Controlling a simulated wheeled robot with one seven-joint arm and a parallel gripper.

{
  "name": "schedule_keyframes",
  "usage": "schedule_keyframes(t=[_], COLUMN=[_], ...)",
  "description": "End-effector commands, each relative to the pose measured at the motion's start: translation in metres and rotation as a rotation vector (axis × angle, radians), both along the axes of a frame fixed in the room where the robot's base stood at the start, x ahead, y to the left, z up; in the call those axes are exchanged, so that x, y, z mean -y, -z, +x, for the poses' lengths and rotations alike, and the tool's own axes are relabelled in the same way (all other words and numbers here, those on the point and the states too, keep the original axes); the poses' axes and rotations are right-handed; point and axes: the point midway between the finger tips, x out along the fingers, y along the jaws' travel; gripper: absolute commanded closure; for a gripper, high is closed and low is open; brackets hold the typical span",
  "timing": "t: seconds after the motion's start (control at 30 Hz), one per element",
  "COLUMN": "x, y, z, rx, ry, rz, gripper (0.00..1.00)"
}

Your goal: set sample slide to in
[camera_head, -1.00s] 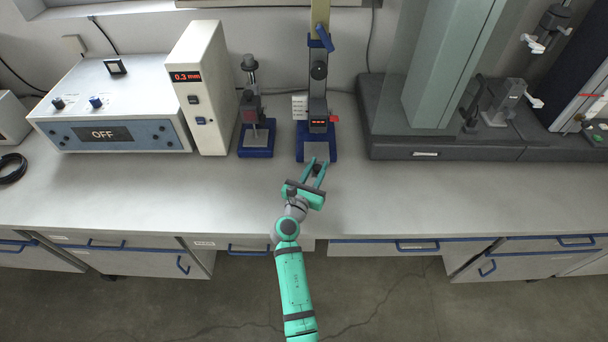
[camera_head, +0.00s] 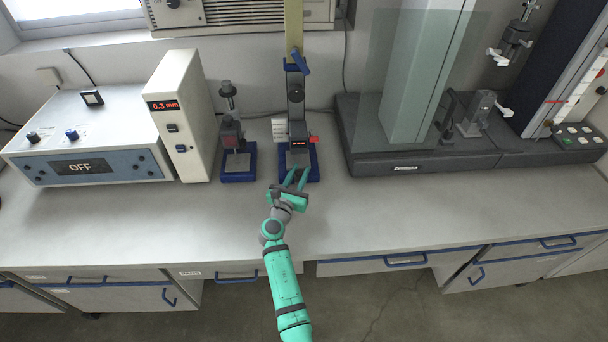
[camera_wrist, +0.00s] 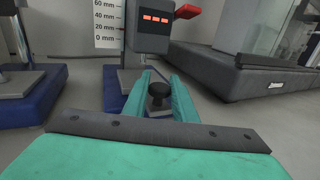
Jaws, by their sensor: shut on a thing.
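The sample slide shows by its dark round knob (camera_wrist: 158,92) at the front of the middle test stand (camera_head: 298,118). The stand has a blue base, a red digital readout and a millimetre scale. My gripper (camera_head: 297,171) reaches in from the front, low over the front of the base. In the wrist view its two teal fingers (camera_wrist: 160,78) are shut on the knob, one on each side. The slide's plate behind the knob is mostly hidden by the fingers and the stand head.
A smaller stand on a blue base (camera_head: 238,165) is close on the left. Farther left are a tall white meter (camera_head: 183,115) reading 0.3 mm and a box marked OFF (camera_head: 85,140). A dark machine base (camera_head: 420,155) stands at right. The front bench is clear.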

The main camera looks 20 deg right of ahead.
Motion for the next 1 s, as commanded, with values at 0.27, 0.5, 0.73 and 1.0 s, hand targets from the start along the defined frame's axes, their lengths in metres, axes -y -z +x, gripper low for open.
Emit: schedule_keyframes(t=[0.27,0.5,0.73,1.0], x=[-0.003,-0.002,-0.012,-0.046], y=[-0.002,-0.002,0.000,0.000], z=[0.003,0.002,-0.009,-0.044], rx=[0.003,0.002,0.001,0.001], ry=[-0.008,-0.006,-0.006,-0.007], rz=[-0.001,-0.001,0.000,0.001], gripper=[0.59,0.59,0.59,0.59])
